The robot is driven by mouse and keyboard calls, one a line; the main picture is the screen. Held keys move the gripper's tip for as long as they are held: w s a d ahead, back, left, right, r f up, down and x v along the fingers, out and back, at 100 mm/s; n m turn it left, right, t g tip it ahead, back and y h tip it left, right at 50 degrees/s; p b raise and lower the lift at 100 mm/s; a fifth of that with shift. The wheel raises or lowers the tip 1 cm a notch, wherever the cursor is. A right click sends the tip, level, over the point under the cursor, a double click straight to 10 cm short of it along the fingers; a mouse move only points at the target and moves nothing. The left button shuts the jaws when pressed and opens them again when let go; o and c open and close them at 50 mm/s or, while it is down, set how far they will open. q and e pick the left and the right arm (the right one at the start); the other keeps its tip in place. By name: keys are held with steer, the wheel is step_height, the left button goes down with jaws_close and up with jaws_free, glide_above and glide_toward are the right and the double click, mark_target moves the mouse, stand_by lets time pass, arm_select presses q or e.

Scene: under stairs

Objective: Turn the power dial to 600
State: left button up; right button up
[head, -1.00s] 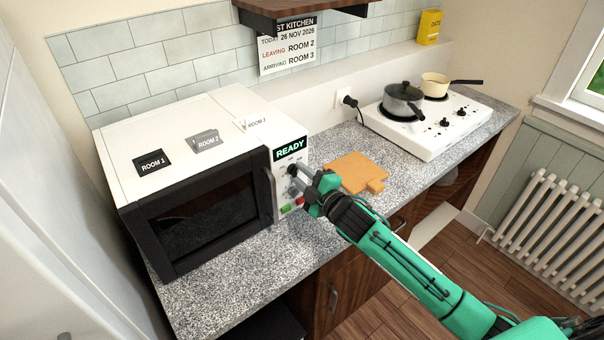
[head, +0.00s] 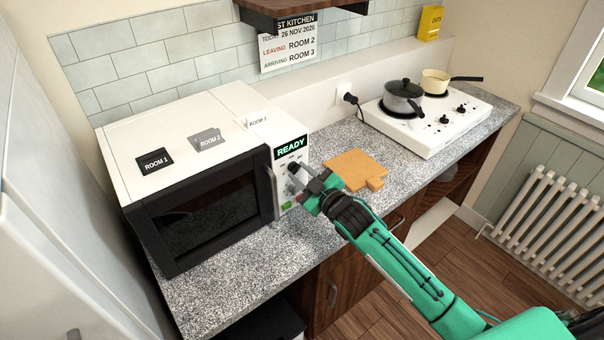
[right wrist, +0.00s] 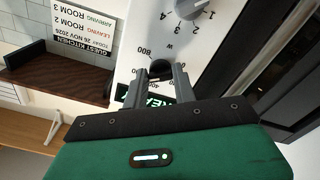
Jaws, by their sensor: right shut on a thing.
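The white and black microwave (head: 195,200) stands on the counter, with a READY display (head: 290,147) at the top of its control panel. My right gripper (head: 296,172) is at the upper part of that panel. In the right wrist view its two fingers (right wrist: 161,76) are shut on the power dial (right wrist: 160,67), a small dark knob marked W, with 800 and 400 readable around it. The fingers hide part of the scale and display, and I cannot read the dial's setting. A second, grey dial (right wrist: 188,8) with small numbers sits beside it on the panel. My left gripper is out of view.
Room cards, including ROOM 1 (head: 154,161), are on the microwave's top. An orange board (head: 355,168) lies right of the microwave. A white hob (head: 430,130) with two pans stands farther right. A shelf (head: 285,12) and a notice (head: 288,45) are above.

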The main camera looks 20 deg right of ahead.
stand_by(0.4)
steer(key=o, duration=1)
steer(key=shift+f, duration=0.1)
steer(key=shift+s, duration=0.1)
steer(key=b+v, duration=0.4)
steer(key=v, duration=0.9)
steer(key=shift+s+d+b, duration=0.15)
steer(key=shift+s+b, duration=0.15)
